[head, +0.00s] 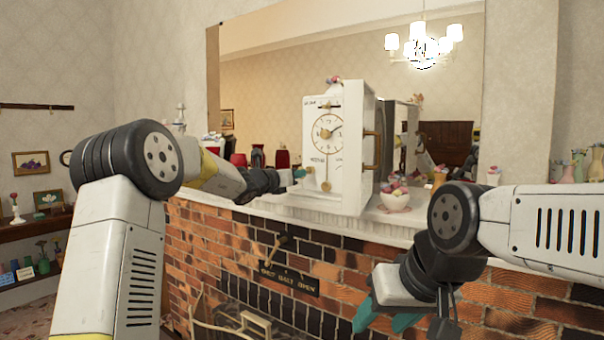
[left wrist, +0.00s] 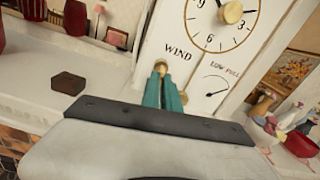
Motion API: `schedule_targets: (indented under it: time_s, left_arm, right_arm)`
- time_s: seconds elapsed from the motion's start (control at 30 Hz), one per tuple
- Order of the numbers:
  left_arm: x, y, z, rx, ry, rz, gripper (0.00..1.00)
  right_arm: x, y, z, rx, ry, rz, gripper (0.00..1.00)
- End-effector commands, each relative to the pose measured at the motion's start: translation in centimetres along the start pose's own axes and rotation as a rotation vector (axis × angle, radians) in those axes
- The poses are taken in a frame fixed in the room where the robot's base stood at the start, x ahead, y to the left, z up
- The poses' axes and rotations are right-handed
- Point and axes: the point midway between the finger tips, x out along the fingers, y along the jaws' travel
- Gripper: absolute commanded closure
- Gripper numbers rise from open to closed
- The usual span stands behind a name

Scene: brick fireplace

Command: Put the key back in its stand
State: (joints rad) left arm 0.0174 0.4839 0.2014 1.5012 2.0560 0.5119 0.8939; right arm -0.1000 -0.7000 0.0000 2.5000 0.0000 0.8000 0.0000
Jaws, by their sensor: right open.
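My left gripper (head: 298,175) is in front of the left part of the white clock's face. In the left wrist view its teal fingers (left wrist: 165,95) are close together on a small brass piece, apparently the key (left wrist: 160,66). It shows just past the fingertips, by the word WIND; its lower part is hidden. The white clock (head: 350,185) stands upright on the mantel. A small brown block (left wrist: 68,83), possibly the stand, lies on the mantel left of the clock. My right gripper (head: 400,318) is open and empty, low in front of the bricks.
The white mantel shelf (left wrist: 25,95) is clear around the brown block. A large mirror (head: 265,85) is behind. The brick fireplace front (head: 215,255) drops below the shelf.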

Motion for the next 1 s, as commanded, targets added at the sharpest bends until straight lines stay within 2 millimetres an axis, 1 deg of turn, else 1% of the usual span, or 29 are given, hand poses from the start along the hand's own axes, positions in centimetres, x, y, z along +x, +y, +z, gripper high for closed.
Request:
schedule_targets:
  time_s: [1.0]
  left_arm:
    - [-2.1,0.1,0.0,0.001,0.000,0.002,1.00]
  right_arm:
    - [0.0,0.0,0.0,0.000,0.000,0.000,0.48]
